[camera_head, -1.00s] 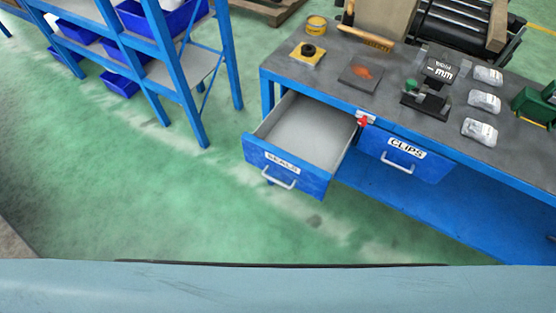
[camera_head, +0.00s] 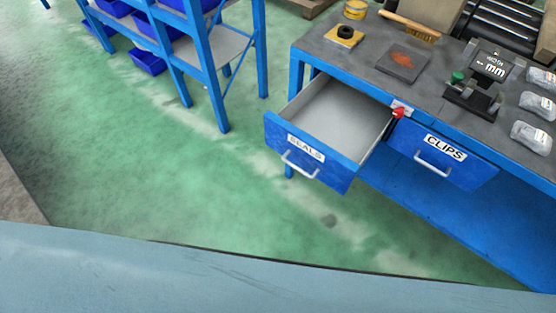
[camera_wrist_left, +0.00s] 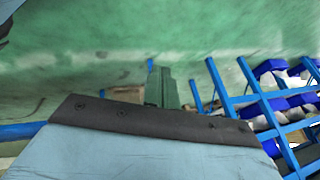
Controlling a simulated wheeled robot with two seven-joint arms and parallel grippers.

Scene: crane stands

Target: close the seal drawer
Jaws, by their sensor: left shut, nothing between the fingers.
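The seal drawer (camera_head: 316,153), blue with a white label reading SEALS and a pale bar handle (camera_head: 300,165), is pulled well out of the left end of the workbench. Its grey inside (camera_head: 338,110) looks empty. The clips drawer (camera_head: 440,158) to its right sits flush with the bench front. A red catch-like part (camera_head: 398,112) is on the bench edge between the two drawers. Neither gripper shows in the head view, and I make out no fingers in the left wrist view. That view shows floor, shelving and a pale blue dark-edged body.
The workbench top (camera_head: 370,38) carries a yellow tin, a brush, a black-and-green device and clear packets. A blue shelf rack (camera_head: 205,65) with blue bins stands left of the bench; it also shows in the wrist view (camera_wrist_left: 240,95). Green floor (camera_head: 220,180) before the drawer is clear.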

